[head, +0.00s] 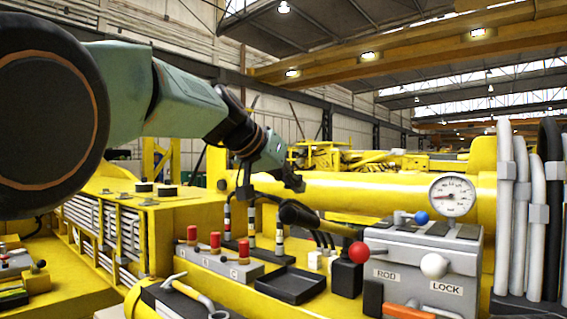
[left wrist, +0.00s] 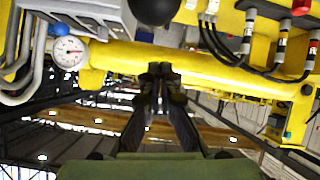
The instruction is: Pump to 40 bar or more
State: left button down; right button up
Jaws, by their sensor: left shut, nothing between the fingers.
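A round white pressure gauge (head: 452,195) stands behind the grey valve block (head: 425,262). Its needle points roughly left in the head view; the numbers are too small to read. A black-gripped lever (head: 299,214) slants up to the left beside the block. My left gripper (head: 298,184) is shut and empty, above and behind the lever's grip in the picture, apart from it. In the left wrist view, my closed fingers (left wrist: 160,72) point at the yellow boom tube. The lever's black end (left wrist: 152,9) and the gauge (left wrist: 68,51) also show there. My right gripper is out of view.
Grey hoses (head: 506,215) stand at the right.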

pick_arm(q)
jog(key=shift+s+a+f, duration=0.1)
jog(key=shift+s+f, duration=0.15)
jog(key=shift+f, duration=0.4)
jog(key=shift+s+f+b, duration=0.3)
jog(key=shift+s+f, duration=0.4)
jog(key=shift+s, duration=0.05)
jog(key=shift+w+f, duration=0.25)
jog(key=shift+w, duration=0.1)
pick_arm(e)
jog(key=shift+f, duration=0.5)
pick_arm(q)
jog(key=shift+s+a, duration=0.1)
jog(key=shift+s, duration=0.25)
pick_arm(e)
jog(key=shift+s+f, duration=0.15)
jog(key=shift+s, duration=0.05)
